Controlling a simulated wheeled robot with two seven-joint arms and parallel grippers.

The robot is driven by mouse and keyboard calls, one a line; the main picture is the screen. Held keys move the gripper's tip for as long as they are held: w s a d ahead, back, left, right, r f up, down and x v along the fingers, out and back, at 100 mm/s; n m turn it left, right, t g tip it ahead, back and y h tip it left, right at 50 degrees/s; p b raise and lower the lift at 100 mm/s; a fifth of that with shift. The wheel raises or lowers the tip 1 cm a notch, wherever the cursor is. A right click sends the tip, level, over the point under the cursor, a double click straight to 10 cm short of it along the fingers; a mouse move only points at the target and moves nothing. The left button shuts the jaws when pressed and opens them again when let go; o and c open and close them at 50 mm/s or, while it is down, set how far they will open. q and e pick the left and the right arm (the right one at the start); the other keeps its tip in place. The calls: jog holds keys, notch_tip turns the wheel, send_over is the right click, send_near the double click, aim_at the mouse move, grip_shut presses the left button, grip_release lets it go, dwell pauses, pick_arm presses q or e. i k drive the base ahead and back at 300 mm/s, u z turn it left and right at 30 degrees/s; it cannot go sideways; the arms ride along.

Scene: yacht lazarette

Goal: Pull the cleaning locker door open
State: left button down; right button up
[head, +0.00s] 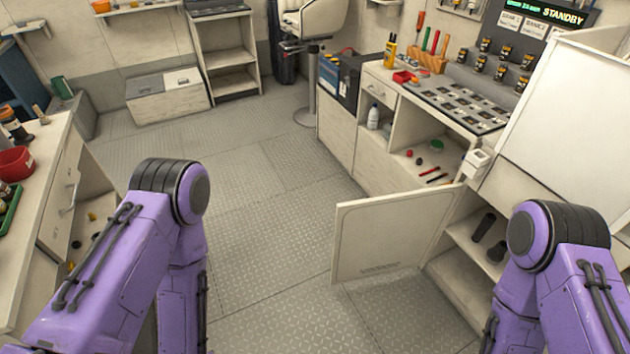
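A cream cabinet door (388,235) stands swung out from the right-hand cabinet row over the floor. It has a small slotted vent near its lower edge. Its shelves (466,262) are exposed to the right of it, with dark cylinders on them. No readable label shows which door is the cleaning locker's. Another cream panel with a bar handle (70,195) is on the left counter, beside an open compartment. Both my purple arms show only as bent upper links, one at lower left and one at lower right. Neither gripper is in view.
The patterned metal floor (255,195) is clear in the middle. A red container (15,162) stands on the left counter. An open right-hand compartment holds a white bottle (373,117) and small tools. A low chest (168,95) and a white seat (313,18) are at the back.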

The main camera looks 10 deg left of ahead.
aim_at(382, 235)
jog(key=u, duration=0.05)
jog(key=i, duration=1.15)
jog(key=z, duration=0.6)
